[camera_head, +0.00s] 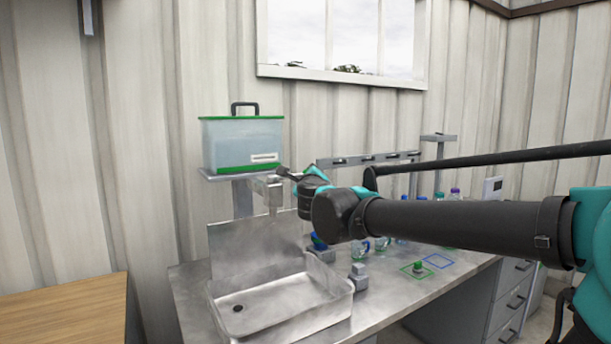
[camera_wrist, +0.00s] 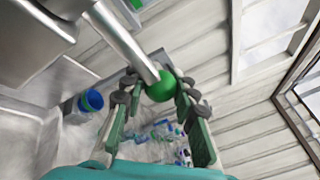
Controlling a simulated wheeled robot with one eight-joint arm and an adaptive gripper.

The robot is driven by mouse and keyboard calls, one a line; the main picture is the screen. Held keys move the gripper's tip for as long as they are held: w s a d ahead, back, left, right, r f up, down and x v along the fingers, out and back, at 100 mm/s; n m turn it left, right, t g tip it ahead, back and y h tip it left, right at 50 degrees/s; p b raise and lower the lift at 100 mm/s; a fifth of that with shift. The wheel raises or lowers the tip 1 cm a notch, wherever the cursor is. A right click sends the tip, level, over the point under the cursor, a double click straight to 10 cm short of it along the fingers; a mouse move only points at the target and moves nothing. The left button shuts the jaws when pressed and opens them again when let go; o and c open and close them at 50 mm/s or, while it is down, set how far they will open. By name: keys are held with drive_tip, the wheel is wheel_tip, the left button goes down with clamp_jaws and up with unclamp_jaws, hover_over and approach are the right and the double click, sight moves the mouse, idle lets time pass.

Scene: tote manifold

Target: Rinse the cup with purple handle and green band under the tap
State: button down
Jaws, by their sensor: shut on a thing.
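My gripper (camera_head: 284,174) is up beside the metal tap (camera_head: 270,190). In the wrist view my gripper (camera_wrist: 155,92) has its fingers closed around a green ball knob (camera_wrist: 162,87) at the end of a metal rod (camera_wrist: 125,40). A blue-rimmed cup-like thing with some green (camera_wrist: 91,100) stands apart from the fingers, beside the sink. A blue and green thing (camera_head: 319,243) shows behind the sink's right side in the head view. I cannot make out a purple handle with a green band on any cup; my arm hides part of the bench.
The steel sink (camera_head: 345,296) lies below the tap. A clear tote with green trim (camera_head: 243,145) stands on a shelf above. Cups and bottles (camera_wrist: 165,133) stand farther along the bench. Green (camera_head: 404,273) and blue (camera_head: 438,261) outlined squares mark the bench. A wooden table (camera_head: 65,315) is at left.

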drive_tip(key=shift+s+d+m+h, duration=0.2)
drive_tip(key=shift+s+m+h, duration=0.3)
drive_tip(key=shift+h, duration=0.25)
drive_tip(key=shift+s+d+m+h, duration=0.15)
drive_tip(key=shift+s+m+h, duration=0.3)
drive_tip(key=shift+h, duration=0.3)
drive_tip(key=shift+w, duration=0.1)
drive_tip(key=c, duration=1.2)
unclamp_jaws()
drive_tip(key=shift+s+a, duration=0.2)
drive_tip(key=shift+s, duration=2.85)
drive_tip(key=shift+s+a, duration=0.2)
drive_tip(key=shift+s, duration=2.8)
